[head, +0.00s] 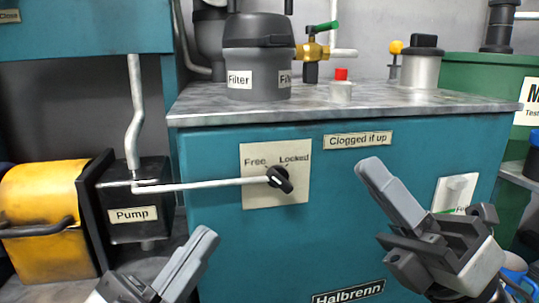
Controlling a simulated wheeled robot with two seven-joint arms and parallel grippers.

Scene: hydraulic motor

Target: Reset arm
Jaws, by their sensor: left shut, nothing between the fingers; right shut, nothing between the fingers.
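My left gripper (204,238) is at the bottom, left of centre, in front of the teal cabinet (215,270). Its fingers are together and empty. My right gripper (372,170) is at the right, in front of the cabinet, its fingers together and pointing up and left. It is empty too. Both grippers appear apart from the black knob (281,179) on the Free/Locked plate (262,203). The knob lies between them and tilts from upper left to lower right.
A grey filter housing (257,50), a valve with a green handle (320,28) and a red-topped button (340,86) stand on the metal top (200,105). A pump (138,225) with a yellow cylinder (45,210) is at left. A pale pipe (205,184) runs toward the knob. A white switch plate (455,192) is at right.

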